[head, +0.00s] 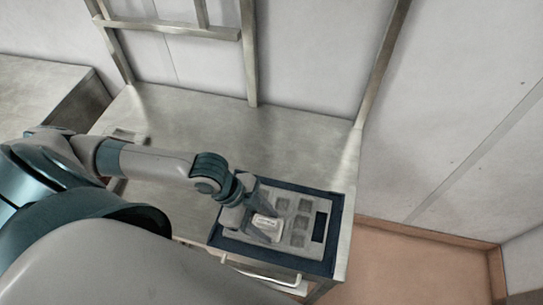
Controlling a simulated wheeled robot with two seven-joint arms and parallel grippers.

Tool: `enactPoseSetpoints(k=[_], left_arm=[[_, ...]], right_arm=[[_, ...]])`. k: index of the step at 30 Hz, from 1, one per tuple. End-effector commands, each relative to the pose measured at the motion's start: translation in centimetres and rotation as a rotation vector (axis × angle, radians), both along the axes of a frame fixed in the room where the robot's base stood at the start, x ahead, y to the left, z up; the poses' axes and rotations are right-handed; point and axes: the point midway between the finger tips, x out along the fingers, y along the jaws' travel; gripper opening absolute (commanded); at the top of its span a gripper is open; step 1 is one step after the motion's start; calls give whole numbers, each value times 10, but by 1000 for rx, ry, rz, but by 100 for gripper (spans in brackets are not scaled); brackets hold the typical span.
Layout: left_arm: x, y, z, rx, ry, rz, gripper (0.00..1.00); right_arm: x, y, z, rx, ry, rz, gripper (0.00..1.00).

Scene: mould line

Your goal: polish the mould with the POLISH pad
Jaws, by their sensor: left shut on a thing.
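The mould (298,240) is a grey plate with several square cavities, lying in a dark blue frame (340,208) at the table's front right corner. A dark rectangle shows on its right side. My left gripper (264,226) is over the left part of the mould, pointing down. It is shut on a small whitish pad (267,222), which is at or just above the mould's face; I cannot tell whether they touch. Any lettering on the pad is too small to read. The gripper and pad hide some of the left cavities. My right gripper is not in view.
The metal table (270,140) is clear behind the mould. A small flat grey item (130,135) lies at its left, partly behind my arm. Metal uprights (249,50) rise at the table's back edge. Floor (410,265) shows to the right.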

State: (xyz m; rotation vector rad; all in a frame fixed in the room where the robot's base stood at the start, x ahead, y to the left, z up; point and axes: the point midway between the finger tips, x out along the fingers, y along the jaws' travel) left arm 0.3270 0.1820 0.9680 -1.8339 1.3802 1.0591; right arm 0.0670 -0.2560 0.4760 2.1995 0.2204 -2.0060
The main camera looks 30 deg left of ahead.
Motion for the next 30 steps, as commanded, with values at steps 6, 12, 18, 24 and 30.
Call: enactPoseSetpoints(k=[6,12,18,24,30], left_arm=[[-2,7,-1,1,2,0,30],[-2,7,-1,1,2,0,30],[-3,9,-1,2,3,1,30],[-5,18,-1,4,3,0,30],[-8,29,0,4,2,1,30]], right_arm=[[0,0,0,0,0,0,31],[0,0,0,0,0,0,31],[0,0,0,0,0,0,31],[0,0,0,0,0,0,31],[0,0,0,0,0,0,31]])
